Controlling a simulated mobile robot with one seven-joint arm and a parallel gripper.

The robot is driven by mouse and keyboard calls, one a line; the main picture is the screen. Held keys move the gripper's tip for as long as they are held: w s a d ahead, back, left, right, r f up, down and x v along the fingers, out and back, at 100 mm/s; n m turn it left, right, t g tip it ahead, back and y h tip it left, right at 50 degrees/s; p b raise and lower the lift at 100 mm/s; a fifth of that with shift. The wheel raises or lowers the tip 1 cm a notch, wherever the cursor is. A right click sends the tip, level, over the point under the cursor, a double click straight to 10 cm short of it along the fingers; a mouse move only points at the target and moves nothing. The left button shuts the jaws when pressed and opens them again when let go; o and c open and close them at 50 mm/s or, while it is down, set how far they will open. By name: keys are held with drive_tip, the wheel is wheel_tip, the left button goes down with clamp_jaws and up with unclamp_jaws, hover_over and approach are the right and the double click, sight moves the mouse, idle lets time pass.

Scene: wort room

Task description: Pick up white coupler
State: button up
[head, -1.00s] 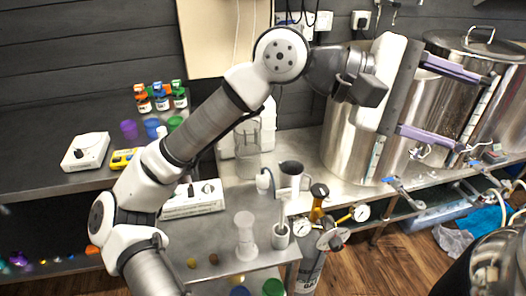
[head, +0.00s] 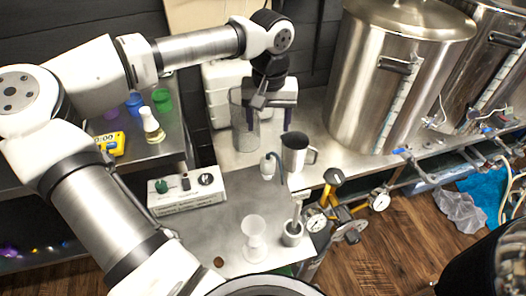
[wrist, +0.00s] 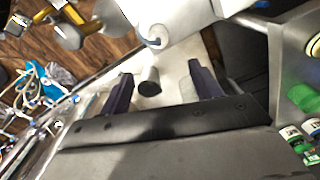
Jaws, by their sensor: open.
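The small white piece that I take for the white coupler (head: 267,167) stands on the steel counter, just left of a steel mug (head: 297,153) in the head view. It has a greyish top. My gripper (head: 268,124) hangs above and behind it, fingers pointing down, open and empty. A clear gap separates the fingertips from the coupler. In the wrist view my gripper (wrist: 160,70) shows two spread dark fingers with a small dark-mouthed vessel between them in the picture. I cannot clearly make out the coupler in that view.
A clear pitcher (head: 244,120) stands close beside the left finger. A white control box (head: 187,192), a white hourglass-shaped piece (head: 254,238) and a steel cup (head: 293,233) stand nearer. Large steel kettles (head: 392,75) crowd the right.

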sight(268, 158)
drive_tip(key=f, duration=0.2)
drive_tip(key=f+p, duration=0.1)
drive_tip(key=f, duration=0.5)
drive_tip(key=shift+s+d+p, duration=0.1)
drive_tip(key=shift+s+p, duration=0.15)
drive_tip(key=shift+p, duration=0.05)
drive_tip(key=shift+s+f+p, duration=0.2)
drive_tip(key=shift+f+p, duration=0.35)
drive_tip(key=shift+f, duration=0.85)
drive_tip(key=shift+s+f+p, duration=0.15)
drive_tip(key=shift+f+p, duration=0.4)
drive_tip(key=shift+f, duration=0.8)
drive_tip(key=c, duration=1)
drive_tip(key=shift+r, duration=0.1)
drive_tip(key=shift+c, duration=0.2)
